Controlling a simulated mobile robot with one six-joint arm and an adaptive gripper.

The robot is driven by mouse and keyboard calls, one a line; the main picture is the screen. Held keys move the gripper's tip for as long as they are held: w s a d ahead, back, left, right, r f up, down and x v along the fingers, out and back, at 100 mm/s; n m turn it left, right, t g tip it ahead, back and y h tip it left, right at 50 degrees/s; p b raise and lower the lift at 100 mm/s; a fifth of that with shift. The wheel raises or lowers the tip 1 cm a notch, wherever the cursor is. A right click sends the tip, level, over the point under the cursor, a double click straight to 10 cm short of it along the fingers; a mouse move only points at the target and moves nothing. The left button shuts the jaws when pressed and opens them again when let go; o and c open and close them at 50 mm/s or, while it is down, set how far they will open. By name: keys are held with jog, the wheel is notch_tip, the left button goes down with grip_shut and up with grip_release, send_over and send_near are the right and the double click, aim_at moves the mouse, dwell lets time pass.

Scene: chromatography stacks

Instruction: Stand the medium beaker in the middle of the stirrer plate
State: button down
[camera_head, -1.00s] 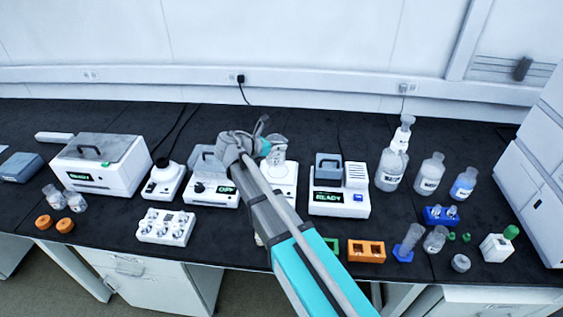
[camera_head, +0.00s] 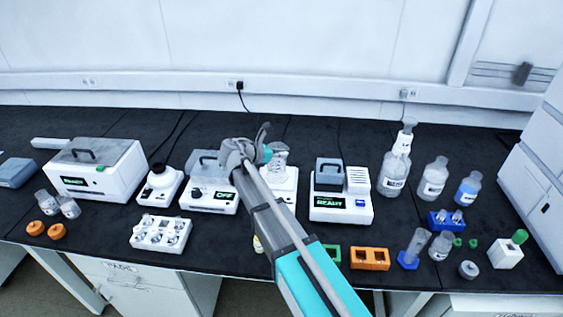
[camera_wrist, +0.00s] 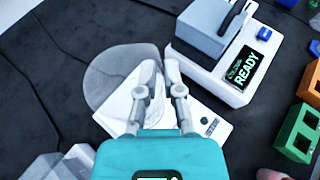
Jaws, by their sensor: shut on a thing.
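The medium beaker, clear glass, shows in the head view (camera_head: 279,154) and as a grey see-through shape in the wrist view (camera_wrist: 112,75). My gripper (camera_head: 265,153) is shut on it; in the wrist view the fingertips (camera_wrist: 160,68) are at the beaker's right side. The white stirrer plate (camera_head: 284,186) is under the beaker in the head view, partly hidden by my arm. In the wrist view the plate (camera_wrist: 192,122) shows below and around the fingers. I cannot tell whether the beaker's base touches the plate.
A white READY device (camera_head: 341,206) stands close right of the plate, an OFF device (camera_head: 209,200) close left. An orange rack (camera_head: 369,258) and a green rack (camera_wrist: 297,134) are near the front edge. Bottles (camera_head: 394,174) stand at the right.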

aim_at(275, 160)
jog(key=shift+w+f+b, duration=0.4)
jog(key=shift+f+b, duration=0.1)
jog(key=shift+f, duration=0.05)
notch_tip(275, 160, down, 3)
jog(key=b, duration=0.3)
jog(key=c, duration=0.8)
grip_release()
jog(key=shift+r, duration=0.1)
jog(key=shift+s+a+r, duration=0.1)
jog(key=p+v, duration=0.4)
jog(key=v, duration=0.7)
jog(key=shift+s+a+r+p, duration=0.1)
jog(key=shift+s+a+p, duration=0.15)
jog(key=shift+p, duration=0.15)
jog(key=shift+d, duration=0.1)
